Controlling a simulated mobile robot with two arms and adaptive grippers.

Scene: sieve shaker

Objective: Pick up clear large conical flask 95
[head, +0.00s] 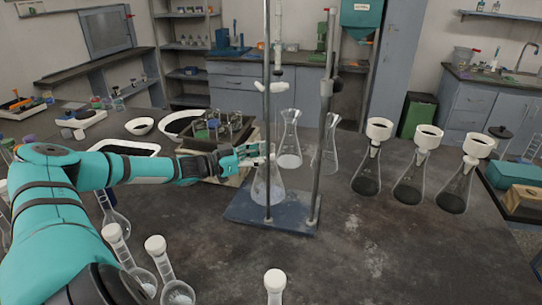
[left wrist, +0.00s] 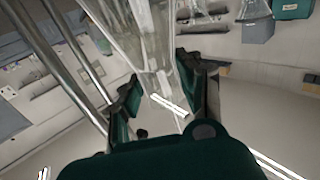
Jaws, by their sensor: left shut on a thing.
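A clear large conical flask (head: 268,187) is upright at the blue-grey stand base (head: 243,211), behind the stand's near rod. I cannot tell if its bottom touches the base. My left gripper (head: 261,153) reaches in from the left and is shut on the flask's neck. In the left wrist view, the glass (left wrist: 150,45) shows between the two dark green fingers of my left gripper (left wrist: 160,88). My right gripper is not in view.
Two upright metal rods (head: 319,165) rise close by the flask. Two more clear flasks (head: 290,150) stand just behind. Several funnel-topped flasks (head: 367,178) stand to the right. A rack of glassware (head: 190,145) sits behind my wrist. The front right tabletop is clear.

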